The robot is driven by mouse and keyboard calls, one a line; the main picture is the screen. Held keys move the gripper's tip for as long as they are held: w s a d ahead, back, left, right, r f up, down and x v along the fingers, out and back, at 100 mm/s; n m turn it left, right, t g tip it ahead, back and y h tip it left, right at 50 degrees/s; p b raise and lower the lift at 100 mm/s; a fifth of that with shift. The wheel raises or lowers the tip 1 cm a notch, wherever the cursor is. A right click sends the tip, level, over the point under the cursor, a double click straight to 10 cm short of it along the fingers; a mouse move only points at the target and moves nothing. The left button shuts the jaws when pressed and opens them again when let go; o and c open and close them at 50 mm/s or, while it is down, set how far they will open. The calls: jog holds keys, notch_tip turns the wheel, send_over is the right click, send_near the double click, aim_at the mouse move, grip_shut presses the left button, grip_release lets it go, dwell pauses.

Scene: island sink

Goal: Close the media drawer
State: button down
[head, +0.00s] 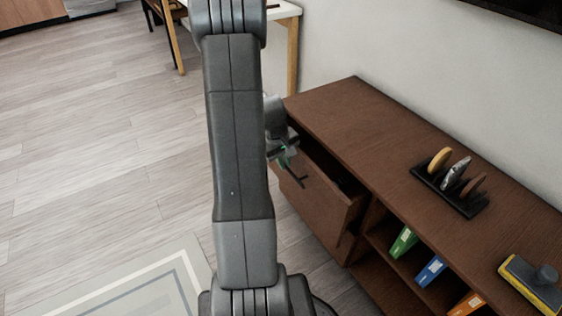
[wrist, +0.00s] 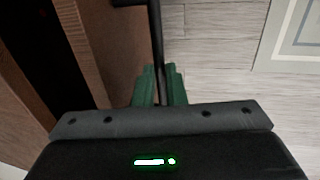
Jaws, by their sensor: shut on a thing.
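The media drawer (head: 318,205) is a brown wooden drawer at the left end of the brown media cabinet (head: 345,110). It stands partly open, with a dark gap behind its front. My gripper (head: 284,158) is at the drawer front, partly hidden behind my arm in the head view. In the wrist view its green fingers (wrist: 160,88) are shut on the drawer's dark bar handle (wrist: 157,40). The drawer front (wrist: 92,35) and the dark opening (wrist: 40,55) lie to the left there.
A table leg (head: 292,55) is behind. The floor (head: 100,150) on the left is clear, with a rug (head: 130,290).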

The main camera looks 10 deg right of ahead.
jog(key=w+d+p, duration=0.2)
jog(key=w+d, duration=0.1)
jog(key=d, duration=0.5)
jog(key=shift+d+r, duration=0.1)
jog(key=c, duration=1.5)
grip_release()
jog(key=shift+d, duration=0.15)
jog(key=a+r+p, duration=0.1)
jog(key=r, duration=0.3)
jog(key=r+p, duration=0.1)
jog(key=r, duration=0.4)
jog(key=s+a+r+p, duration=0.1)
jog(key=r, duration=0.3)
jog(key=shift+a+r, duration=0.2)
jog(key=shift+a, duration=0.1)
jog(key=shift+f, duration=0.1)
